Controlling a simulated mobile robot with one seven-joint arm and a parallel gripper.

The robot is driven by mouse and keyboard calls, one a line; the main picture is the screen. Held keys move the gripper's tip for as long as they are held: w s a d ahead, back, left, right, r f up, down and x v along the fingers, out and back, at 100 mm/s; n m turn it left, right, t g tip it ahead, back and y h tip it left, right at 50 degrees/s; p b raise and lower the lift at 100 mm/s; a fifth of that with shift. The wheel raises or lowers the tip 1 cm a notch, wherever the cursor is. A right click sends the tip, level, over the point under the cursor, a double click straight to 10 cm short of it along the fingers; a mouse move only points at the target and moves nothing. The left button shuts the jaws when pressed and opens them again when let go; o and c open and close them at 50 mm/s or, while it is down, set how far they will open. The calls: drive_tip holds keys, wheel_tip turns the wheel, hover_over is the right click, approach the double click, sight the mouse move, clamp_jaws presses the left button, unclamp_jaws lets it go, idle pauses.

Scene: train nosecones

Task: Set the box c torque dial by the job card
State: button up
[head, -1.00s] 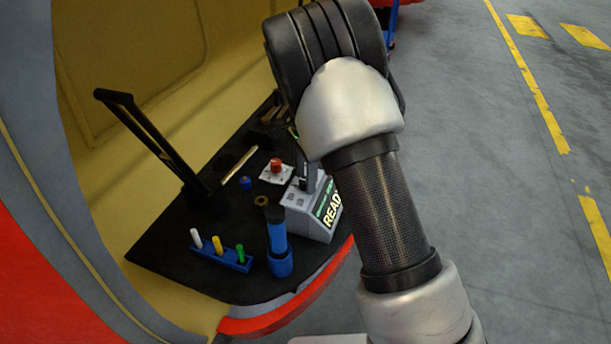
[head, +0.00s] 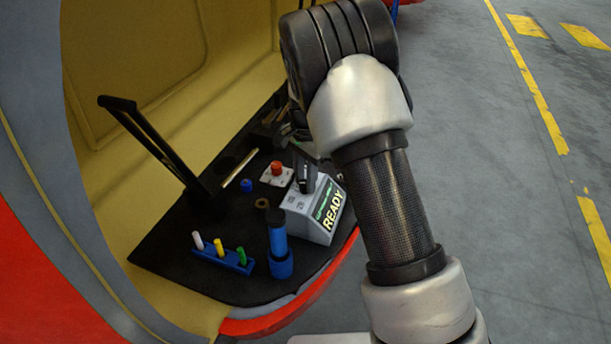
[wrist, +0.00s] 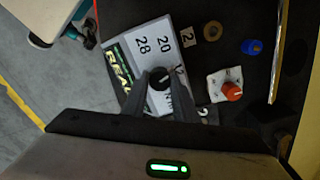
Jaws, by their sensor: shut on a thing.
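The torque box (head: 305,205) is a grey box with a green-lit READY screen, near the front edge of the dark shelf. In the wrist view its pale top (wrist: 150,36) shows the numbers 20 and 28, with other marks partly hidden. The round black dial (wrist: 161,76) with a white pointer mark sits on that top. My gripper (wrist: 160,82) is shut on the dial, one finger on each side. In the head view my gripper (head: 305,172) is over the box and hides the dial. I cannot make out a job card.
A red knob on a white plate (head: 276,169), a blue cap (head: 246,185) and a brass-coloured ring (head: 262,203) lie near the box. A blue torch-like tool (head: 279,250) and a blue rack (head: 222,257) of coloured pegs stand in front. A black handle (head: 150,145) rises at left.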

sight(305, 183)
drive_tip(key=n+p, duration=0.1)
drive_tip(key=n, duration=0.4)
drive_tip(key=shift+r, duration=0.1)
drive_tip(key=shift+w+n, duration=0.1)
drive_tip(key=shift+n, duration=0.2)
idle(0.4)
drive_tip(key=o, duration=1.1)
drive_tip(key=shift+c, duration=0.2)
wheel_tip(305, 183, up, 17)
drive_tip(key=p, duration=0.3)
drive_tip(key=shift+r, duration=0.15)
